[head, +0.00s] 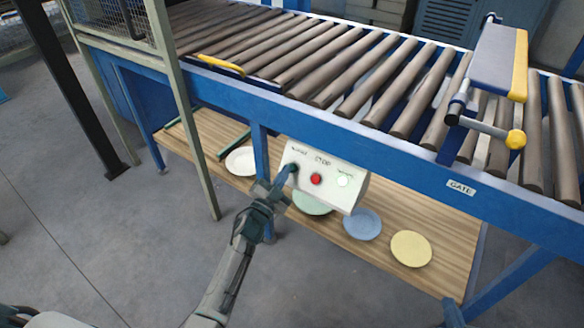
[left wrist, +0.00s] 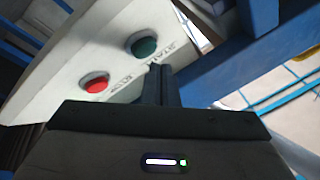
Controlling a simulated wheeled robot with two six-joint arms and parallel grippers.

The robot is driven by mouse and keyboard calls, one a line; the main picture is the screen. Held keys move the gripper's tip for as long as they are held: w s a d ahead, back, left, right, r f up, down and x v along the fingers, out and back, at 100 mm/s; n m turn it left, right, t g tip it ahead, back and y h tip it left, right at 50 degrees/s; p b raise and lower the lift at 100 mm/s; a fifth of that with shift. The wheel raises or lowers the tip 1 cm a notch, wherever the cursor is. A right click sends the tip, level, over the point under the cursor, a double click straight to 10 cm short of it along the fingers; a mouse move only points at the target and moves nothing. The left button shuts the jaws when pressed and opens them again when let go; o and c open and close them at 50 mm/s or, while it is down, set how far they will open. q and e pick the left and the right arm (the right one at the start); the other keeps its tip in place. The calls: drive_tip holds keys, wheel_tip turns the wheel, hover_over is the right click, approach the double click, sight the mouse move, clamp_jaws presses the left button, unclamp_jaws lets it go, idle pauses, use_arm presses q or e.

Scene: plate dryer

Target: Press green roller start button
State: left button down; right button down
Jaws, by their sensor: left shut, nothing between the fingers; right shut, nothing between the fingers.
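The white control box (head: 330,168) hangs on the blue conveyor frame. In the left wrist view, a dark green button (left wrist: 142,44) sits beside the red button (left wrist: 94,83). The shut fingertips (left wrist: 156,70) are close to the green button, over printed lettering; I cannot tell whether they touch the panel. My right gripper is not in view.
The roller conveyor (head: 300,50) runs above the box, with a gate arm (head: 490,132) at right. A wooden shelf (head: 400,217) below holds several plates, including a blue one (head: 362,224) and a yellow one (head: 411,248). A pale post (head: 190,120) stands left of my arm.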

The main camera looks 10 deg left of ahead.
use_arm(q)
drive_tip(key=s+r+p, duration=0.1)
drive_tip(key=s+a+p, duration=0.1)
drive_tip(key=s+r+p, duration=0.1)
drive_tip(key=s+p, duration=0.1)
drive_tip(key=shift+a+r, duration=0.25)
drive_tip(key=shift+r, duration=0.05)
drive_tip(key=shift+s, duration=0.1)
idle(0.7)
